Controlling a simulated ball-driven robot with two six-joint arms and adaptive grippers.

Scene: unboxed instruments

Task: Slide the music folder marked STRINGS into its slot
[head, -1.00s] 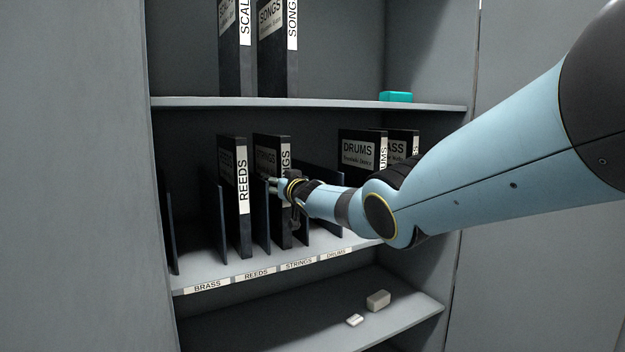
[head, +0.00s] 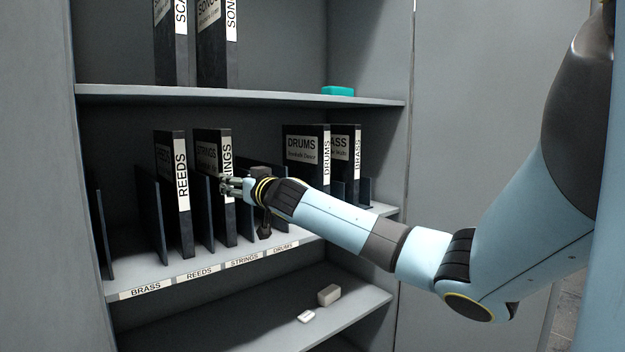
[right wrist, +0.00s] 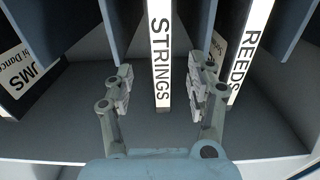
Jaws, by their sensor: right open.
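The black STRINGS folder (head: 208,165) stands upright on the middle shelf, in the slot above the STRINGS label (head: 244,260). Its white spine (right wrist: 161,60) faces out, partly hidden by my right gripper in the head view. My right gripper (head: 228,187) is at the spine. In the right wrist view its fingers (right wrist: 163,90) are open, one on each side of the spine, with gaps between. The REEDS folder (head: 174,190) stands upright in the slot to the left. My left gripper is not in view.
Dark dividers (head: 150,205) separate the slots. The DRUMS folder (head: 305,150) and BASS-like BRASS folder (head: 346,152) stand to the right of the slots.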

